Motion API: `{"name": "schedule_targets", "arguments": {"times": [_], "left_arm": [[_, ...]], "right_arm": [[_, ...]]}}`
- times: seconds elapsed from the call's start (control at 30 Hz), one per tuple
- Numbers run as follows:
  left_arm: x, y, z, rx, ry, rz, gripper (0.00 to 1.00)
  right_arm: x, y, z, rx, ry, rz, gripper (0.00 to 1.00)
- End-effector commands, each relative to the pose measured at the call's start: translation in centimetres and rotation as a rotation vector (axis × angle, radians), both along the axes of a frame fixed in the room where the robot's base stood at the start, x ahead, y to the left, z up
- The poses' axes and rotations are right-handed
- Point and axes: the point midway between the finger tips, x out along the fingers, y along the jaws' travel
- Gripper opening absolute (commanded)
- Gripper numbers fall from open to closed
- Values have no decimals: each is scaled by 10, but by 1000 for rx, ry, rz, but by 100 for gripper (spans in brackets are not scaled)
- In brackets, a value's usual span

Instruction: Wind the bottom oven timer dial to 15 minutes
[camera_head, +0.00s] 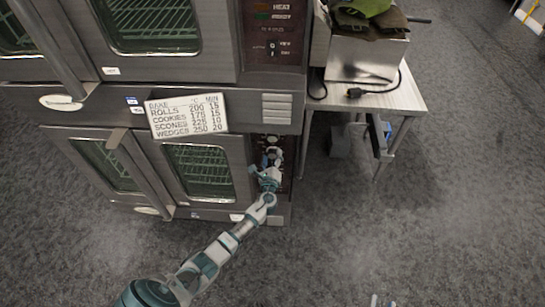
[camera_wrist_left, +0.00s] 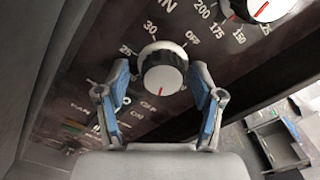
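The bottom oven timer dial (camera_wrist_left: 164,72) is a round knob with a pale face and dark rim. Its short red mark is near the lower edge of the face in the left wrist view. Printed marks 25, 30 and OFF show around its upper side; the 15 mark cannot be made out. My left gripper (camera_wrist_left: 161,88) is open, with one blue-padded finger on each side of the dial and small gaps visible. In the head view, my left gripper (camera_head: 269,170) is at the lower control panel, partly covering it. Small tips of my right gripper (camera_head: 382,301) show at the bottom edge.
A temperature dial (camera_wrist_left: 258,8) with a red mark sits beside the timer dial. A bake chart (camera_head: 187,115) hangs above the bottom oven door (camera_head: 203,170). A metal side table (camera_head: 400,97) stands right of the oven. Open carpeted floor lies right and in front.

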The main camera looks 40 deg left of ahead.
Motion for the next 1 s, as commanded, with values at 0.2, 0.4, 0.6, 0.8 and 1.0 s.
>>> {"name": "schedule_targets", "arguments": {"times": [0.2, 0.4, 0.6, 0.8, 1.0], "left_arm": [[0, 0, 1, 1, -1, -2, 69], [-12, -9, 0, 0, 0, -4, 69], [-50, -31, -1, -1, 0, -3, 69], [-84, -52, -2, -1, 2, -2, 69], [-100, -61, -1, -1, 0, -1, 69]], "right_arm": [[1, 0, -1, 0, 2, 0, 40], [0, 0, 0, -1, 0, 0, 40], [0, 0, 0, -1, 0, 0, 40], [0, 0, 0, -1, 1, 0, 40], [0, 0, 0, 0, 1, 0, 40]]}}
